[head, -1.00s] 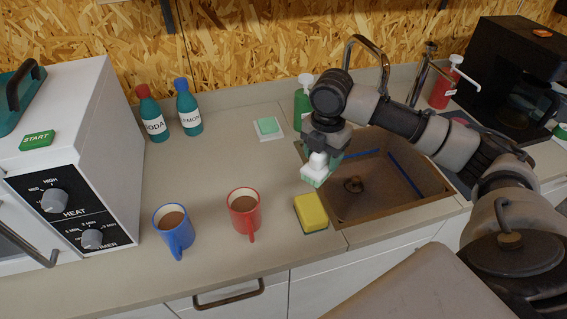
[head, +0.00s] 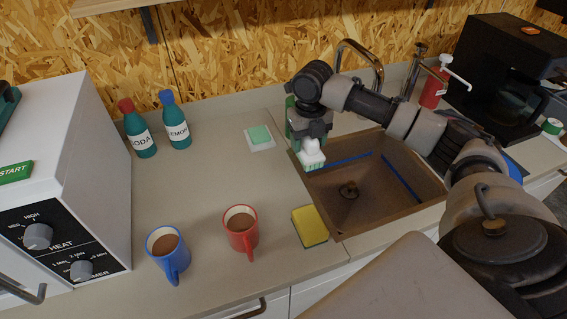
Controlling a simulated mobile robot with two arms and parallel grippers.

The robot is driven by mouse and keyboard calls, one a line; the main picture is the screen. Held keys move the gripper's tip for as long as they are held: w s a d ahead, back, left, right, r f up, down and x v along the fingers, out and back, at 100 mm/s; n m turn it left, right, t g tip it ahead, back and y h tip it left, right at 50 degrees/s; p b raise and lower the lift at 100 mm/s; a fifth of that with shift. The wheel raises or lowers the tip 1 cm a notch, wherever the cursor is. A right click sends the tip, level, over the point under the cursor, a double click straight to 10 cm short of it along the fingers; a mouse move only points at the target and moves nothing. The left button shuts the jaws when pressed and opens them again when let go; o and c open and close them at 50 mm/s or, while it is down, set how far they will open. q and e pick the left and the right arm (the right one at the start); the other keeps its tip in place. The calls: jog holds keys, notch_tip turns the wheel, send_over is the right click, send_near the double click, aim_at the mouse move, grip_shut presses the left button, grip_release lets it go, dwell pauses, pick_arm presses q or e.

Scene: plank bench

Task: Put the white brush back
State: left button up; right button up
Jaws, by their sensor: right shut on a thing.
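The white brush (head: 309,150) with pale green bristles is in my right gripper (head: 310,133). The gripper points down and is shut on the brush's upper part. The brush hangs above the left rear edge of the sink (head: 357,196), bristles downward. A green bottle (head: 290,106) stands right behind the gripper and is mostly hidden by it. My left gripper is not in view.
A yellow sponge (head: 310,226) lies at the sink's left front edge. A soap bar on a white dish (head: 260,138) lies left of the brush. A red mug (head: 241,232) and a blue mug (head: 167,251) stand on the counter. The tap (head: 375,62) rises behind the sink.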

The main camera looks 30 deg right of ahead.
jog(key=w+a+f, duration=0.1)
jog(key=a+f, duration=0.1)
jog(key=a, duration=0.1)
jog(key=w+a+f+p, duration=0.1)
jog(key=a, duration=0.1)
jog(key=shift+w+a+f, duration=0.25)
jog(key=shift+w+f, duration=0.05)
jog(key=shift+f, duration=0.1)
notch_tip(320, 180, down, 3)
jog(key=shift+f+p, duration=0.15)
jog(key=shift+p, duration=0.5)
jog(key=shift+f, duration=0.3)
jog(key=shift+f, duration=0.1)
jog(key=o, duration=0.9)
notch_tip(320, 180, up, 12)
jog(key=shift+r+b, duration=0.15)
jog(key=shift+b, duration=0.8)
